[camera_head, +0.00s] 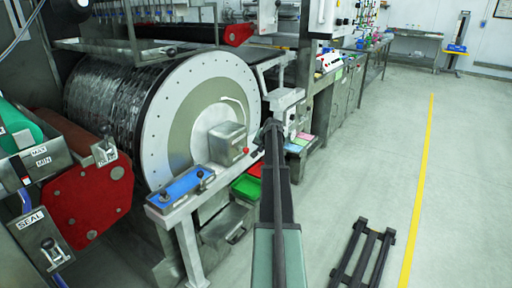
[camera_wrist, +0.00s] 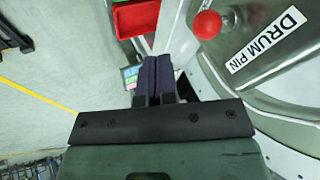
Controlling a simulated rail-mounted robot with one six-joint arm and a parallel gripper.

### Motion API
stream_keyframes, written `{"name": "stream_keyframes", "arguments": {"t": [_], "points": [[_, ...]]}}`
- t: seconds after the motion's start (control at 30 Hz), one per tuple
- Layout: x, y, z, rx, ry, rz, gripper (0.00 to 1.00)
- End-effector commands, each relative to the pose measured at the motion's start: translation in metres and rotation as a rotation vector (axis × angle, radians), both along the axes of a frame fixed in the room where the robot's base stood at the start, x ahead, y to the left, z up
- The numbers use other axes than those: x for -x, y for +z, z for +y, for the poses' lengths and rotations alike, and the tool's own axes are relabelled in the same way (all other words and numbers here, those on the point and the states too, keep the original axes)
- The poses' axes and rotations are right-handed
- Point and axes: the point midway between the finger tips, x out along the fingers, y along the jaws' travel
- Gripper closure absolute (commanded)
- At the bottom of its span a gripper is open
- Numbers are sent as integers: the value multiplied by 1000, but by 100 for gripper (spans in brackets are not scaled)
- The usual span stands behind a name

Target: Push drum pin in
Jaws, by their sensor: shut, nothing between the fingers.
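The drum pin has a round red knob (camera_wrist: 207,25), at the upper right in the wrist view. It sits on a grey metal housing next to a white "DRUM PIN" label (camera_wrist: 265,40). In the head view the small red knob (camera_head: 245,150) shows on the right side of the grey housing (camera_head: 227,142) in front of the big drum (camera_head: 165,125). My gripper (camera_wrist: 158,62) is shut and empty, with its dark fingers left of and below the knob in the wrist view, apart from it. In the head view my gripper's end (camera_head: 271,126) is just right of the knob. How far the pin stands out is unclear.
A blue plate with a lever (camera_head: 185,187) lies on the frame left of the housing. Red (camera_head: 256,169) and green (camera_head: 246,187) bins stand below. A dark rack (camera_head: 365,250) lies on the floor at right. The floor beyond is open.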

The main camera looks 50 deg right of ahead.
Motion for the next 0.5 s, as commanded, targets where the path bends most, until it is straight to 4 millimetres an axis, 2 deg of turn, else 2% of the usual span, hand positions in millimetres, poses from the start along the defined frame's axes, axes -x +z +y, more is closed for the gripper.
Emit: {"name": "stream_keyframes", "arguments": {"t": [0.03,0.2,0.33,0.5], "points": [[8,26,5,0,0,0,100],[29,60,15,-1,0,0,100],[40,74,19,-1,0,0,100],[43,75,20,0,1,1,100]]}}
